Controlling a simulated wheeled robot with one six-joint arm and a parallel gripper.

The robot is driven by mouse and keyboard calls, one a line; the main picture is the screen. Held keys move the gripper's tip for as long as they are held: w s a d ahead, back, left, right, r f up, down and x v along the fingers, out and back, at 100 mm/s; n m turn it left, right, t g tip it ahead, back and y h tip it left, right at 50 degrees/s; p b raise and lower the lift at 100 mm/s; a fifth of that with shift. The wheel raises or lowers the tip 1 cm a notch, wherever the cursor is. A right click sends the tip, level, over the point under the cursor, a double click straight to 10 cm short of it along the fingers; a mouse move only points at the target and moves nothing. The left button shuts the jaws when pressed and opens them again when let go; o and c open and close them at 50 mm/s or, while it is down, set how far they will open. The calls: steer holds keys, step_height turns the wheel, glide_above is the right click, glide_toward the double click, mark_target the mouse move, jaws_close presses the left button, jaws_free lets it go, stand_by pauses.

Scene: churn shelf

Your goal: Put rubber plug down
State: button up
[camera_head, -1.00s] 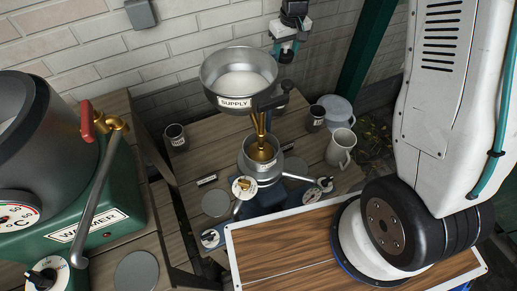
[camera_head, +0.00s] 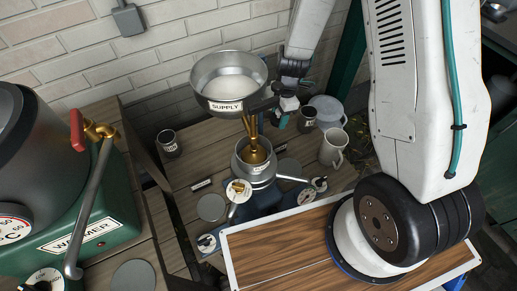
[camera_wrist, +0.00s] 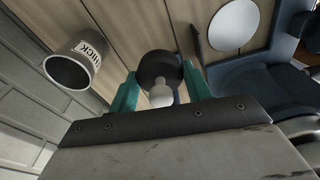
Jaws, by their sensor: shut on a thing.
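The rubber plug (camera_wrist: 158,72) is a dark round piece with a pale knob, between the green fingers of my gripper (camera_wrist: 160,92) in the wrist view. The gripper is shut on it. The plug is seen over or on the plank tabletop; I cannot tell whether it touches the wood. In the head view my gripper (camera_head: 286,107) is low behind and right of the supply bowl (camera_head: 228,82), close to a small dark cup (camera_head: 307,119). The plug cannot be made out there.
The separator (camera_head: 254,160) stands on the table (camera_head: 190,175). A pale mug (camera_head: 333,148) stands right. The green warmer (camera_head: 80,235) is left.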

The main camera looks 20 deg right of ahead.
mark_target(276, 138)
step_height(276, 138, down, 9)
steer(key=shift+f, duration=0.1)
stand_by(0.3)
steer(key=o, duration=1)
steer(key=shift+f, duration=0.1)
